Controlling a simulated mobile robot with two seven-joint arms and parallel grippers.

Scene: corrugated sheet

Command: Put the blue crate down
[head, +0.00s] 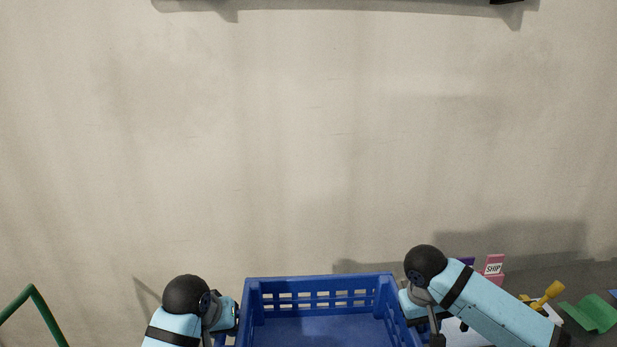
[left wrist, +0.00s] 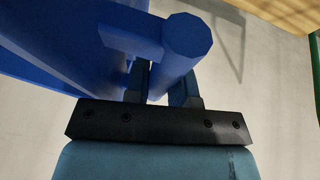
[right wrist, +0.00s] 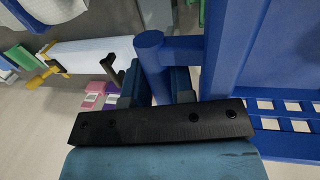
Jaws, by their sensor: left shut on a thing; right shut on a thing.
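The blue crate (head: 320,282) is at the bottom middle of the head view, with slotted walls and its lower part cut off by the frame edge. Its inside looks empty where it shows. My left gripper (left wrist: 162,82) is shut on the crate's round side handle (left wrist: 190,40) in the left wrist view. My right gripper (right wrist: 160,85) is shut on the opposite handle (right wrist: 150,55) in the right wrist view. In the head view my two arms flank the crate, one at each side. What lies under the crate is hidden.
A pink box marked SHIP (head: 494,266), a yellow object (head: 548,294) and a green curved piece (head: 592,313) are on the grey surface to the right. A green bar (head: 32,300) stands at the far left. A bare pale wall (head: 300,150) is behind.

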